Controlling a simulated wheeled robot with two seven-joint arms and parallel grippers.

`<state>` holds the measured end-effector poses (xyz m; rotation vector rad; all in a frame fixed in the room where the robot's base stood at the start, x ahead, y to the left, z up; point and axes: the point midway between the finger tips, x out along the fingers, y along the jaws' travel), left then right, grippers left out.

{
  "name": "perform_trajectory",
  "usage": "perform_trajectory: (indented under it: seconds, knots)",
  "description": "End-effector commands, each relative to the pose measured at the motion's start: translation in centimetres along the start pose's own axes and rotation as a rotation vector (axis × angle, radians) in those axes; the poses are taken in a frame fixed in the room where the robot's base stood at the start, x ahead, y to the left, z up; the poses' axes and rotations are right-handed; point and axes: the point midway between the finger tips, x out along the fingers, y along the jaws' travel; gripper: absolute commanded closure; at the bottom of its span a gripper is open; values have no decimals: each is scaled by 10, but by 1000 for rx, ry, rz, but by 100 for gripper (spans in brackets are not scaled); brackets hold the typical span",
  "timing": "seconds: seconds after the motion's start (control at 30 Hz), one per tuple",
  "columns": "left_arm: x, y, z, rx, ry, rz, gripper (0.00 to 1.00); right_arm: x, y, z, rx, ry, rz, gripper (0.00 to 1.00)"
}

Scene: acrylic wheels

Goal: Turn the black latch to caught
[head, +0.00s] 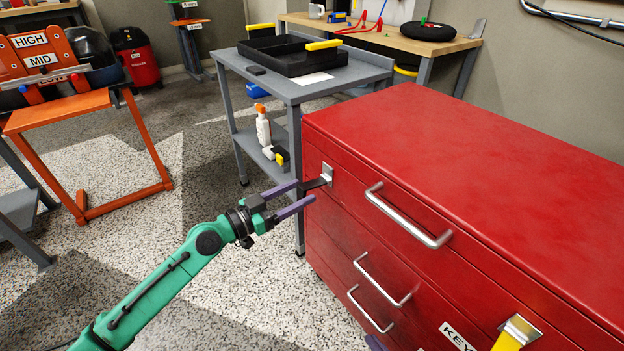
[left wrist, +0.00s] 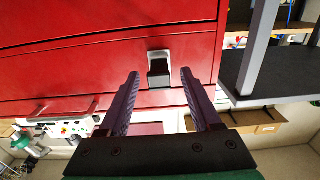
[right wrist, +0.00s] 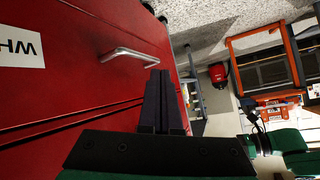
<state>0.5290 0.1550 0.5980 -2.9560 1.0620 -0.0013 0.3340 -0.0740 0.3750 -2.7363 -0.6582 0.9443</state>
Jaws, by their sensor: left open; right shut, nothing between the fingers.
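The black latch (head: 317,183) is a short dark lever on a silver plate (head: 328,172), near the top far corner of the red cabinet's drawer front. In the head view the lever sticks out from the plate towards my gripper. My left gripper (head: 305,192) is open, its two purple fingers reaching the lever. In the left wrist view the latch (left wrist: 159,72) shows between and just beyond the open fingertips (left wrist: 160,76), with a gap on both sides. My right gripper (right wrist: 160,74) is shut and empty, in front of the drawers; only a purple tip shows low in the head view.
The red cabinet (head: 480,150) has several silver drawer handles (head: 408,215) beside the latch. A yellow latch (head: 514,334) is at the near end. A grey cart (head: 290,88) with a black tray stands close behind the cabinet. Open floor (head: 240,290) lies to the left.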

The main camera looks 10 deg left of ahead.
Motion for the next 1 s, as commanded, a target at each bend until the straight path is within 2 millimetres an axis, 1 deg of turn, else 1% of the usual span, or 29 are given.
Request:
perform_trajectory:
  seconds: [0.03,0.2,0.3,0.5,0.53,0.57,0.6,0.7,1.0]
  knots:
    - [10,0,-6,-2,4,1,35,-5,3,-8,-8,-38,14,100]
    - [37,0,-3,0,3,0,35,-15,15,-9,-27,-154,52,100]
    - [44,1,-1,0,0,2,35,-18,18,-8,-29,-181,61,100]
    - [44,1,1,0,-1,2,35,-17,19,-6,-29,-187,63,100]
    - [44,1,1,0,-1,2,39,-17,19,-6,-29,-187,63,100]
    - [44,1,1,0,-1,2,50,-17,19,-6,-29,-187,63,100]
    - [44,1,1,0,-1,2,66,-17,19,-6,-29,-187,62,100]
    - [44,1,1,0,-1,2,100,-17,19,-6,-29,-186,62,100]
    - [44,1,1,0,-1,2,100,-17,19,-6,-29,-186,62,100]
